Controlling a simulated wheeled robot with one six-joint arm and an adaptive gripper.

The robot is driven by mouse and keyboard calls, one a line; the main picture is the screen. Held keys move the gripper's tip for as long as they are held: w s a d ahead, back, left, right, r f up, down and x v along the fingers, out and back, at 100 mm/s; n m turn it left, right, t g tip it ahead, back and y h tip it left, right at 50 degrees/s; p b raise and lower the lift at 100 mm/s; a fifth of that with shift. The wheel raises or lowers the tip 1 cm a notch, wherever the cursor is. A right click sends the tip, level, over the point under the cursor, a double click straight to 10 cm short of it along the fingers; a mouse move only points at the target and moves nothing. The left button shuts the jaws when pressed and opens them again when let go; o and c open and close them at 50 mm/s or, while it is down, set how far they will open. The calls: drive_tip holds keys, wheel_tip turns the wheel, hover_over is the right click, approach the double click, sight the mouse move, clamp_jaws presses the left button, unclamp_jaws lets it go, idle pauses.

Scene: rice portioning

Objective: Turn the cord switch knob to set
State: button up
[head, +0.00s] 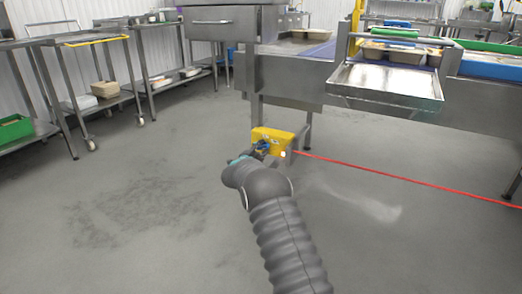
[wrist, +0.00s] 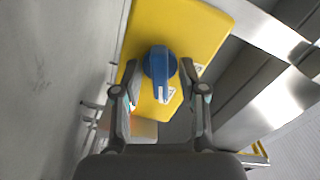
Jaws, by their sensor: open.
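The cord switch is a yellow box (head: 273,139) mounted on a steel leg bracket under the machine, with a red cord (head: 400,176) running from it to the right. In the wrist view the yellow box (wrist: 196,30) carries a blue knob (wrist: 160,62) with a white pointer mark towards the bottom of the picture. My gripper (wrist: 161,78) is open, with one finger on each side of the knob. Whether the fingers touch the knob I cannot tell. In the head view my gripper (head: 258,149) is in front of the box and partly hidden by my arm.
The steel machine (head: 300,75) stands above and behind the switch, with a tilted steel tray (head: 385,82) at the right. Steel racks (head: 85,85) and a green crate (head: 14,129) stand at the left. The floor (head: 130,210) at the left is clear.

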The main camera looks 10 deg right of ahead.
clamp_jaws()
drive_tip(key=shift+n, duration=0.4)
drive_tip(key=n+p, duration=0.2)
drive_tip(key=n, duration=0.4)
drive_tip(key=shift+p, duration=0.4)
drive_tip(key=n+p, duration=0.2)
drive_tip(key=n, duration=0.4)
drive_tip(key=shift+n, duration=0.3)
unclamp_jaws()
